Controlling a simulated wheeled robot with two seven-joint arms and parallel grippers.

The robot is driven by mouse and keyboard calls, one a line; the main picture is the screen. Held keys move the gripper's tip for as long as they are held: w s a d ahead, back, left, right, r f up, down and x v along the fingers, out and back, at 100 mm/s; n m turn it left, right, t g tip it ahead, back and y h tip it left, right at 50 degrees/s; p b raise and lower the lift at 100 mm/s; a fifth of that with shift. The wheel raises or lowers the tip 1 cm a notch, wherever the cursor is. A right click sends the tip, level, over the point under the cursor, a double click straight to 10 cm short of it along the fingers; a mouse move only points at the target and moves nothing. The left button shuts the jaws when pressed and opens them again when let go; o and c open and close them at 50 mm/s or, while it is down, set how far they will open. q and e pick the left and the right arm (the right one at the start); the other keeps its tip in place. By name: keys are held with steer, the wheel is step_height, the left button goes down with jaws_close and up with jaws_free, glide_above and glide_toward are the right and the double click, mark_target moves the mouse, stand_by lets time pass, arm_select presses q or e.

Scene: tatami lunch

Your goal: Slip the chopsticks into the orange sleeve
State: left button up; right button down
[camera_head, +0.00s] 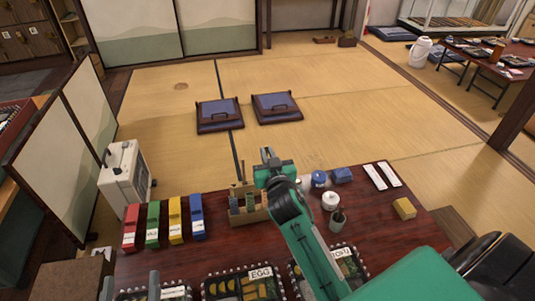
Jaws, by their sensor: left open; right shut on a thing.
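My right gripper (267,155) is at the end of the green arm, above the far edge of the dark red table (240,268). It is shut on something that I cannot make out. My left gripper (131,287) shows only as two grey fingers, apart, at the bottom left edge. A pair of thin upright sticks (238,167) shows just left of the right gripper, by a wooden holder (262,215); I cannot tell if these are the chopsticks. I cannot make out an orange sleeve; my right arm hides part of the table.
Red (131,226), green (153,223), yellow (175,219) and blue (197,216) boxes stand at left. Lunch trays (243,284) line the front. A white pot (330,201), dark cup (338,219) and yellow block (404,208) stand right of my arm.

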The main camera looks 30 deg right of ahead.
steer(key=shift+f, duration=0.15)
steer(key=shift+f+b, duration=0.5)
steer(key=shift+f, duration=0.15)
steer(key=shift+f, duration=0.1)
stand_by(0.5)
steer(key=shift+f+b, duration=0.55)
steer(key=shift+f, duration=0.2)
steer(key=shift+f, duration=0.2)
steer(key=shift+f+b, duration=0.7)
steer(key=shift+f, duration=0.15)
steer(key=shift+f, duration=0.1)
stand_by(0.5)
steer(key=shift+f+b, duration=0.65)
steer(key=shift+f, duration=0.25)
